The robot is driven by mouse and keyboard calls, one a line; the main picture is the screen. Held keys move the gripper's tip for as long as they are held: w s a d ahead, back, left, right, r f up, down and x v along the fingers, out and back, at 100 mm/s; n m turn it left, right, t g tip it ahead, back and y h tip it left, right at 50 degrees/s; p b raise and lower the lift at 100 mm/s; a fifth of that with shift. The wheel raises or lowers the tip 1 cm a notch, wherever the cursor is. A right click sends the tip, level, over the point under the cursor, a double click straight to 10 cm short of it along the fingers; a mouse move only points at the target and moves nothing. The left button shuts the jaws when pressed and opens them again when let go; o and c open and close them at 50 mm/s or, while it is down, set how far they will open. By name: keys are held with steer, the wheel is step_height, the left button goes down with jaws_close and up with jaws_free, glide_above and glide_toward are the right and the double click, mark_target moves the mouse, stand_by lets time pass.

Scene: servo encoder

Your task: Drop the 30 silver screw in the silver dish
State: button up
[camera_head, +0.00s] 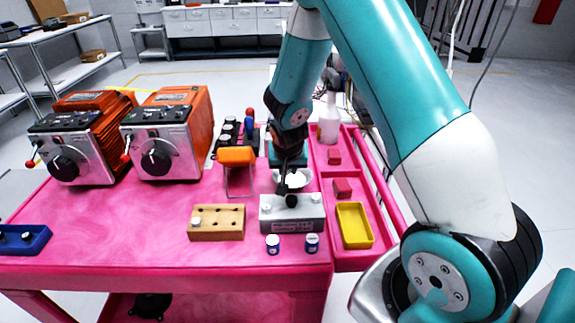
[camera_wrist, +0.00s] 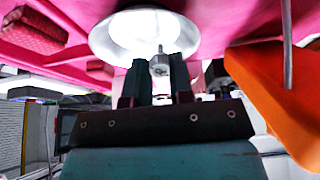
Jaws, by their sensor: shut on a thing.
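A silver screw (camera_wrist: 159,63) is held between the two dark fingers of my gripper (camera_wrist: 160,78) in the wrist view. The gripper is shut on it. The silver dish (camera_wrist: 112,38) lies just beyond the fingertips, and the screw's tip overlaps the dish's bright inside in that view. In the head view the dish (camera_head: 305,181) is partly hidden behind my gripper (camera_head: 291,190). I cannot tell the exact height of the screw above the dish. Any number on the screw cannot be read.
A grey metal block (camera_head: 310,222) stands in front of the dish, with a wooden holed block (camera_head: 205,233) to its left. An orange-topped stand (camera_head: 237,156) is close left of my gripper; its orange part (camera_wrist: 265,85) fills the wrist view's right. A yellow tray (camera_head: 355,226) is at right.

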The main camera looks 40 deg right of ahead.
steer(key=shift+f, duration=0.35)
steer(key=o, duration=0.8)
steer(key=shift+r, duration=0.2)
steer(key=shift+p+v, duration=1.95)
steer(key=shift+v, duration=0.95)
